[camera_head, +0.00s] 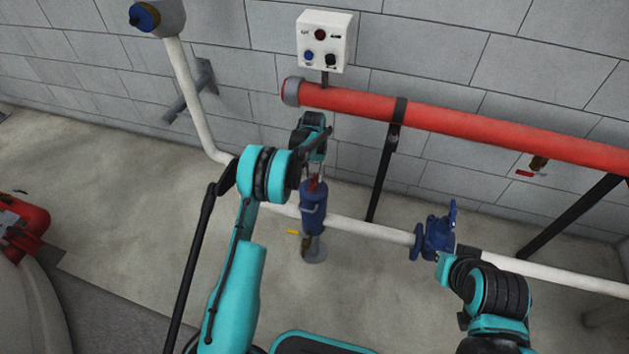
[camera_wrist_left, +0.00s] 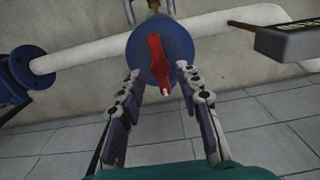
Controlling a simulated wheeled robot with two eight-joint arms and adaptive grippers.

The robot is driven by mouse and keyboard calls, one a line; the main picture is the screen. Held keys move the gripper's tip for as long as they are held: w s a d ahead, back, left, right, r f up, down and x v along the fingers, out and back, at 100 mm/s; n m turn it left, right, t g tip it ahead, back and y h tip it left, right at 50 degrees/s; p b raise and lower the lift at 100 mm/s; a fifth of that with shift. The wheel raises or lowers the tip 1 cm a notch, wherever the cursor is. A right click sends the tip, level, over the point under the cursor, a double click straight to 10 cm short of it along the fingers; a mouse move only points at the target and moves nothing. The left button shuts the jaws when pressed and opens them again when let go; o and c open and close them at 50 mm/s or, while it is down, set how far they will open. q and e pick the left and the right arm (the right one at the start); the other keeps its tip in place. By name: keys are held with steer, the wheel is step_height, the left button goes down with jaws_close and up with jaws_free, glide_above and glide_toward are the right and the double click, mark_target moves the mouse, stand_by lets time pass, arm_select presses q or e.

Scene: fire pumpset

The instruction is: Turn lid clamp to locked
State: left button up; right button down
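The red lid clamp (camera_wrist_left: 157,62) is a bar lying across the round blue lid (camera_wrist_left: 178,47) of the strainer, running roughly up and down in the left wrist view. The blue strainer body (camera_head: 313,218) stands upright on the white pipe in the head view, with a bit of the red clamp (camera_head: 313,184) at its top. My left gripper (camera_wrist_left: 160,72) is open above the lid, its two fingers on either side of the clamp. I see no clear contact. In the head view my left gripper (camera_head: 315,170) points down at the strainer top.
A thick red pipe (camera_head: 470,125) runs along the wall behind, below a white control box (camera_head: 326,40). A blue valve (camera_head: 436,236) sits on the white pipe (camera_head: 365,228), near my right arm. A dark box (camera_wrist_left: 288,42) is at the upper right in the wrist view.

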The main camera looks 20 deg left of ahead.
mark_target(314, 183)
arm_select(q)
step_height(314, 183, down, 3)
steer(key=shift+r+b, duration=0.15)
steer(key=shift+b, duration=0.2)
steer(key=shift+r, duration=0.1)
jaws_close()
